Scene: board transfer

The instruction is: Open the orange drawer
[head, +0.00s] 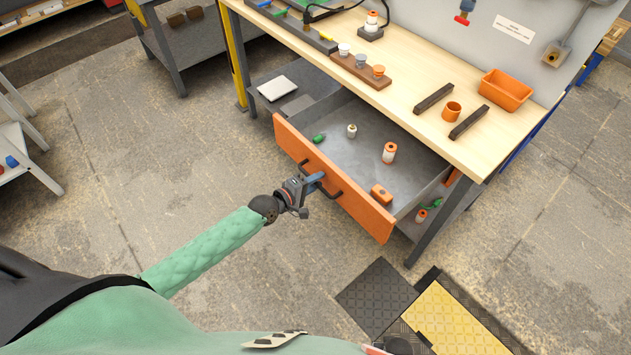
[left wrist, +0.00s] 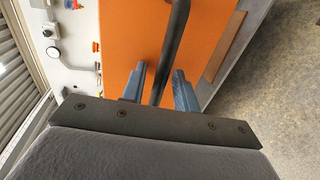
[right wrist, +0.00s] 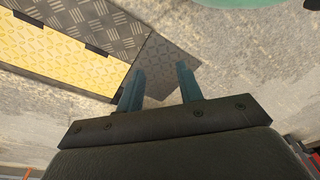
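The orange-fronted drawer (head: 325,170) under the workbench is pulled out, with its grey inside showing in the head view. Its dark bar handle (head: 334,194) is on the front panel. My left gripper (head: 318,181) is at the handle. In the left wrist view the handle bar (left wrist: 176,40) passes between the two blue fingers (left wrist: 158,77), which stand apart with a visible gap beside the bar. The orange front (left wrist: 125,45) fills the view behind it. My right gripper (right wrist: 160,75) is open and empty above the floor in the right wrist view.
The drawer holds several small items, among them an orange-and-white bottle (head: 389,152) and an orange block (head: 381,194). The wooden bench top (head: 400,75) carries an orange bin (head: 506,90). A black-and-yellow floor mat (head: 450,320) lies at lower right. Floor before the drawer is clear.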

